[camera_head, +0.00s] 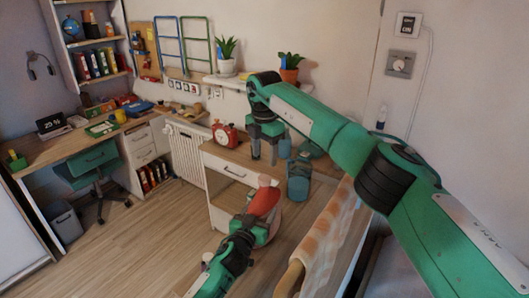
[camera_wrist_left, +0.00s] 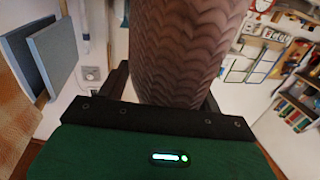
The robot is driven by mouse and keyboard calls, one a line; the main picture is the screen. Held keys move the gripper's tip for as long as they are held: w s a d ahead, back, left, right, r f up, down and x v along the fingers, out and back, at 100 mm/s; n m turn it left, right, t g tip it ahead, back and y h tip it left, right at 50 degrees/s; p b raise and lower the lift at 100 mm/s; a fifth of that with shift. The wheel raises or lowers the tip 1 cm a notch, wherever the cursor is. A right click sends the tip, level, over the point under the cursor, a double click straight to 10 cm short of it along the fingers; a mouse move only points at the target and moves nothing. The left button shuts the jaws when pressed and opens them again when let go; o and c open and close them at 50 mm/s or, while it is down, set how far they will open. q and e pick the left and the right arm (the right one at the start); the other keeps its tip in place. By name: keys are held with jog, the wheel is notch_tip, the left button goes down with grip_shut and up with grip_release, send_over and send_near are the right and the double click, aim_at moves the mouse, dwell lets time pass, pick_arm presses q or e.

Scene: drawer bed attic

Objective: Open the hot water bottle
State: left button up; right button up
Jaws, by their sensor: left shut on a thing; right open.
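The red hot water bottle (camera_head: 264,202) is raised in front of the white drawer cabinet, tilted, with a paler end at its top. My left gripper (camera_head: 252,224) is shut on its lower part. In the left wrist view the bottle (camera_wrist_left: 188,45) shows as a brownish body with chevron ribs between the two fingers. I cannot make out its stopper clearly. My right gripper (camera_head: 265,150) is open and empty, fingers pointing down, above and apart from the bottle, near the cabinet top.
A red dial device (camera_head: 225,135) stands on the cabinet top (camera_head: 238,153). A blue-teal container (camera_head: 298,182) stands right of the bottle. A bed with an orange checked blanket (camera_head: 327,235) lies at the lower right. The floor (camera_head: 130,230) at left is clear.

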aim_at(265, 177)
jog(key=m, duration=0.4)
jog(key=shift+m, duration=0.4)
jog(key=m, duration=0.5)
jog(key=shift+m, duration=0.4)
jog(key=shift+f, duration=4)
jog(key=shift+c, duration=0.4)
